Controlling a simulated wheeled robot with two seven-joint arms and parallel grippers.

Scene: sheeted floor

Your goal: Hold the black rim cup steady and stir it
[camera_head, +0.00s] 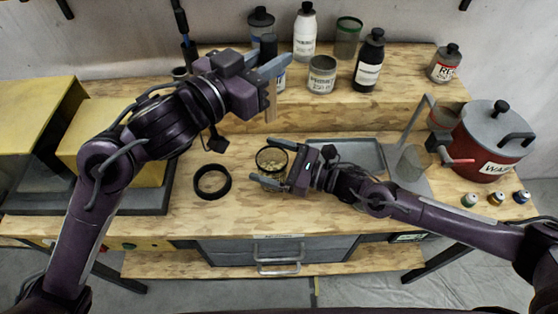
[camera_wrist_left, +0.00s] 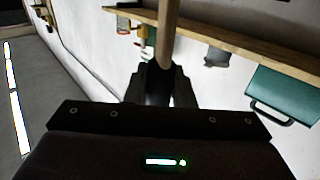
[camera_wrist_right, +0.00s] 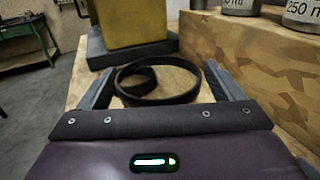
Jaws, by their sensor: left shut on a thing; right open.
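The black rim cup (camera_head: 271,161) stands on the wooden bench, clear-walled with yellowish contents. My right gripper (camera_head: 275,164) is open, with one finger on each side of the cup; I cannot tell whether they touch it. In the right wrist view, the cup's black rim (camera_wrist_right: 158,98) is between the fingers. My left gripper (camera_head: 268,82) is higher up, behind the cup, shut on a wooden stirring stick. The stick (camera_head: 270,108) points down below the gripper and is apart from the cup. The stick also shows in the left wrist view (camera_wrist_left: 167,30).
A black ring (camera_head: 212,181) lies left of the cup. A grey tray (camera_head: 345,151), a clear beaker on a stand (camera_head: 410,163) and a red pot (camera_head: 490,145) are to the right. Several bottles and jars (camera_head: 322,74) stand on the raised shelf behind.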

